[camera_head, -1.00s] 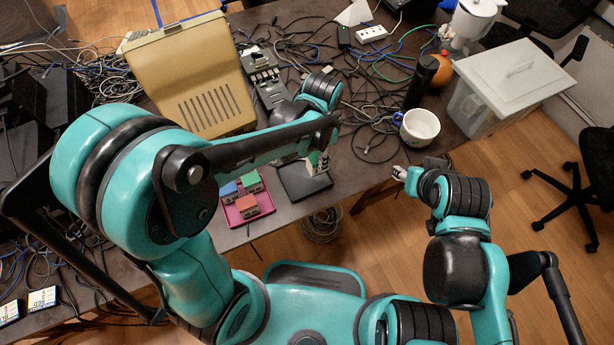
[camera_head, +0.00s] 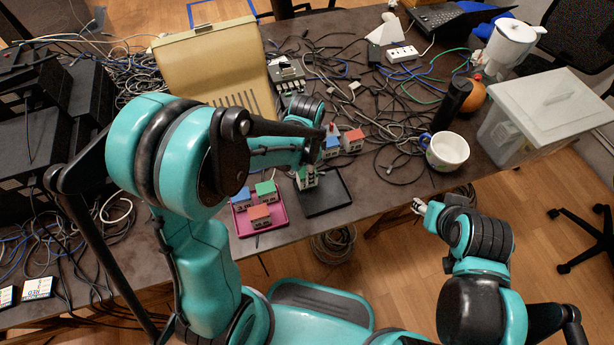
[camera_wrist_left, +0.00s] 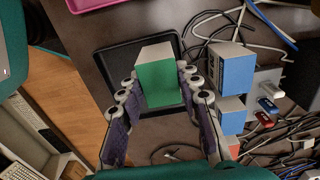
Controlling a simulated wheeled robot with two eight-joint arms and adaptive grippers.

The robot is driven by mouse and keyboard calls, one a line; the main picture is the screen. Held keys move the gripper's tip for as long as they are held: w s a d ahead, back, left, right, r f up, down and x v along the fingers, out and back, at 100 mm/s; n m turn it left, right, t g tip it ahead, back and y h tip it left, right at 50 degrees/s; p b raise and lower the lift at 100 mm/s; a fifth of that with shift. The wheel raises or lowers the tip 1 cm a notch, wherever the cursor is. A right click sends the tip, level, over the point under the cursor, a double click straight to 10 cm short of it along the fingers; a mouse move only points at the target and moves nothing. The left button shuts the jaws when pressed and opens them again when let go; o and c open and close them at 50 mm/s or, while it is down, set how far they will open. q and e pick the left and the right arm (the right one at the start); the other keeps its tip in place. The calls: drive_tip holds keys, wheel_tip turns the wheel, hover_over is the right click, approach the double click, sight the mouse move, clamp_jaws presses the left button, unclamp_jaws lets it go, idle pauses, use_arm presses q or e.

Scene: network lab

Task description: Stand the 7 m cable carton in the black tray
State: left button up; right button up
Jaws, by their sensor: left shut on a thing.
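My left gripper (camera_head: 306,170) is shut on a white-sided carton (camera_head: 306,180) with a green face; its label is too small to read. In the left wrist view the green carton (camera_wrist_left: 160,83) sits between the two fingers (camera_wrist_left: 160,98). The carton is over the left part of the black tray (camera_head: 327,200), which also shows behind it in the left wrist view (camera_wrist_left: 109,68). I cannot tell whether its base touches the tray. My right gripper (camera_head: 419,207) is off the table's front edge, too small to read as open or shut.
A pink tray (camera_head: 278,222) with blue, green and red cartons stands left of the black tray. Blue and red cartons (camera_head: 353,139) stand just behind. Cables, a white mug (camera_head: 447,152), a dark bottle (camera_head: 453,104) and a clear bin (camera_head: 512,130) lie to the right.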

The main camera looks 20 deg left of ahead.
use_arm(q)
wheel_tip(320, 180, down, 2)
drive_tip(key=shift+f+b, duration=0.1)
drive_tip(key=shift+b, duration=0.2)
use_arm(e)
drive_tip(key=shift+f, duration=0.55)
use_arm(q)
drive_tip(key=o, duration=1.2)
drive_tip(key=shift+o, duration=0.2)
use_arm(e)
drive_tip(key=shift+f, duration=0.15)
